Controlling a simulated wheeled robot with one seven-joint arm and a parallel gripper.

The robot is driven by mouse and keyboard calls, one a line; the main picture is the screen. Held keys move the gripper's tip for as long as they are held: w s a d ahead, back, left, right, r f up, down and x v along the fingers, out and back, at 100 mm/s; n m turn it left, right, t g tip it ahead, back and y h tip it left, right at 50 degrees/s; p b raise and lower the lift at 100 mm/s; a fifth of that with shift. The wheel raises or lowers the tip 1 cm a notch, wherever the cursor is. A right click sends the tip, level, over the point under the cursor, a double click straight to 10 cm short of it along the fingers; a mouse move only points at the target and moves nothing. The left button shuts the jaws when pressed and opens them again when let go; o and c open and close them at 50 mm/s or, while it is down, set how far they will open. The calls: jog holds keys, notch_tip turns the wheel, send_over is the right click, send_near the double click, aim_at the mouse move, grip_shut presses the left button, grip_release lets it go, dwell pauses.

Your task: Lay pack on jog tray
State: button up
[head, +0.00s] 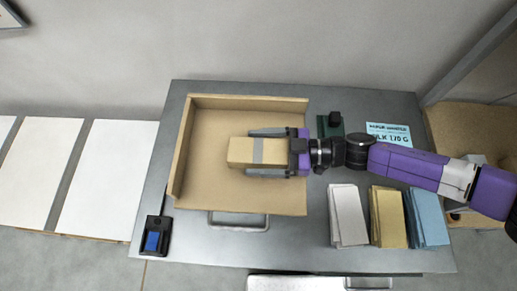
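The pack (242,151) is a tan block with a grey band around its middle. My gripper (255,152) has its two fingers on either side of the pack at the band and is shut on it. The jog tray (215,199) is a tan, shallow tray with raised walls at the back and left, on the grey table. The pack and gripper are over the tray's middle right in the head view. From above I cannot tell whether the pack touches the tray floor. The gripper and arm hide the tray's right part.
Stacks of white (347,215), tan (387,216) and blue (427,217) paper stand at the table's front right. A dark green device (330,124) and a light blue label card (389,134) lie behind my arm. A black box with a blue pad (153,240) sits front left.

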aim_at(285, 152)
jog(key=shift+r, duration=0.1)
jog(key=d+b, duration=0.1)
jog(key=d, duration=0.3)
jog(key=d+r+b, duration=0.1)
jog(key=d, duration=0.3)
jog(key=d+r+b, duration=0.1)
jog(key=d, duration=0.3)
jog(key=shift+s, duration=0.2)
jog(key=shift+f, duration=0.1)
